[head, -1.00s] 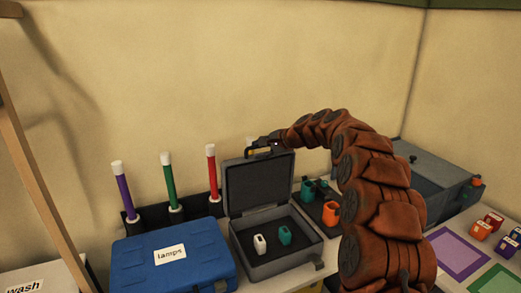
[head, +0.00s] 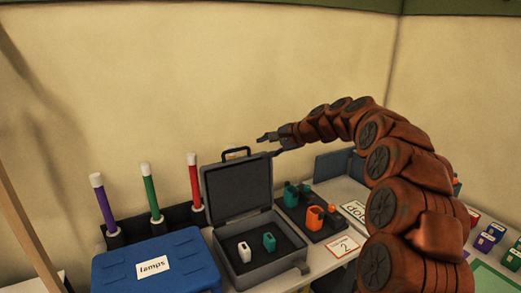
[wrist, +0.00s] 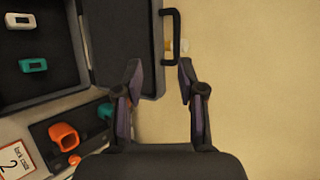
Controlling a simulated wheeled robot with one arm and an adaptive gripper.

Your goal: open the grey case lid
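The grey case (head: 272,274) stands open on the table. Its lid (head: 236,192) is raised roughly upright at the back, with a dark handle (head: 236,152) on its top edge. A white piece (head: 244,252) and a teal piece (head: 270,241) lie inside. My gripper (head: 268,145) is just right of the handle, near the lid's upper right corner, and looks clear of it. In the wrist view its two fingers (wrist: 160,75) are spread with nothing gripped. The handle (wrist: 176,40) and the lid (wrist: 125,45) show beyond them.
A blue case (head: 150,276) labelled "lamps" is close on the left. Purple, green and red tubes (head: 151,193) stand behind it. A "2" card (head: 342,247) lies nearby.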

